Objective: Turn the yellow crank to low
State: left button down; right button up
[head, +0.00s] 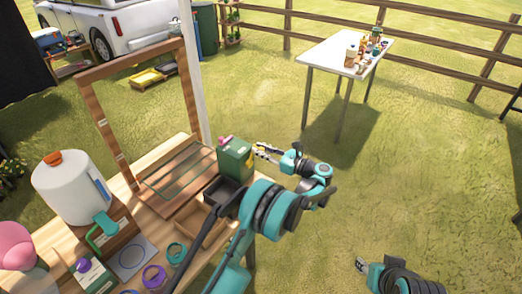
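I cannot make out a yellow crank for certain. Small yellowish parts show by my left gripper (262,151), but I cannot tell whether they belong to it or to a crank. That gripper points left, close to the right side of a green carton (235,160) with a pink cap at the table's far right corner. Its fingers are too small to tell open from shut. My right gripper (361,265) is low at the bottom right, over grass, away from the table. Its fingers are also too small to read.
The wooden table (156,211) carries a wooden frame (102,123), a white jug (70,188) with an orange cap, and purple and teal rings. A white table (336,55) with bottles stands at the back. Grass on the right is open.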

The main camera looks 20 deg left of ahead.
pick_arm(q)
jog(key=s+n, duration=0.2)
jog(key=n, duration=0.1)
jog(key=s+a+n, duration=0.1)
jog(key=n, duration=0.1)
jog(key=shift+a+r+b, duration=0.1)
jog(key=shift+r+b, duration=0.2)
jog(key=shift+b, duration=0.1)
jog(key=c, duration=1.4)
grip_release()
jog(key=shift+a, duration=0.1)
jog(key=shift+o, duration=0.2)
jog(key=v, duration=1.2)
jog(key=shift+r, duration=0.15)
